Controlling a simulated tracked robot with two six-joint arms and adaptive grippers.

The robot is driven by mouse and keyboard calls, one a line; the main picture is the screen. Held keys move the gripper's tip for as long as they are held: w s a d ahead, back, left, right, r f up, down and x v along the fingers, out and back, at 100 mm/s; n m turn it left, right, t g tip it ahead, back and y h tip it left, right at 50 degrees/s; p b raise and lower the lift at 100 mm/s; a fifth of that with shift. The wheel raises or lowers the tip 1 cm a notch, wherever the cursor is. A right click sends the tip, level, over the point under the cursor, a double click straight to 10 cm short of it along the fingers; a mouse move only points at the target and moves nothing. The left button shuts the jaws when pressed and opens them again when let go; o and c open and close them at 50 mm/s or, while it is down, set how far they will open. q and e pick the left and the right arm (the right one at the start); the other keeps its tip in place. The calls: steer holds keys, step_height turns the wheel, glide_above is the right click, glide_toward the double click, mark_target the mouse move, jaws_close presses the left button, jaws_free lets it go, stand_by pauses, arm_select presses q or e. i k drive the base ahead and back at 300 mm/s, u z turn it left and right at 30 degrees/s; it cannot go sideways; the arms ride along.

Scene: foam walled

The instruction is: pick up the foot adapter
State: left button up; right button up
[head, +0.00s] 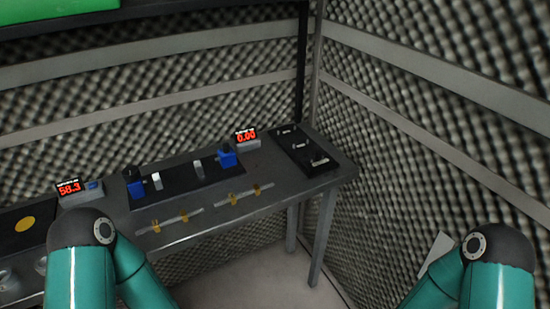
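I cannot tell for certain which thing is the foot adapter. Small dark and metallic parts (299,146) stand on a black board (286,154) at the right end of the grey table (255,178). They are too small to make out. My teal arms show at the bottom left and bottom right, but both grippers are outside the picture. Nothing shows whether either one holds anything.
A black plate with blue blocks (228,156) and light posts lies mid-table, with yellow-brown clips (183,215) along the front. Red-digit displays (246,137) stand on the table, one reading 0.00, another 58.3. Foam walls (400,120) close in behind and right. Floor (240,275) is clear.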

mark_target(318, 162)
steer(key=u, duration=0.05)
steer(key=i, duration=0.25)
steer(key=u, duration=2.2)
steer(key=k, duration=1.4)
steer(key=z, duration=1.25)
steer(key=i, duration=1.05)
steer(key=z, duration=0.4)
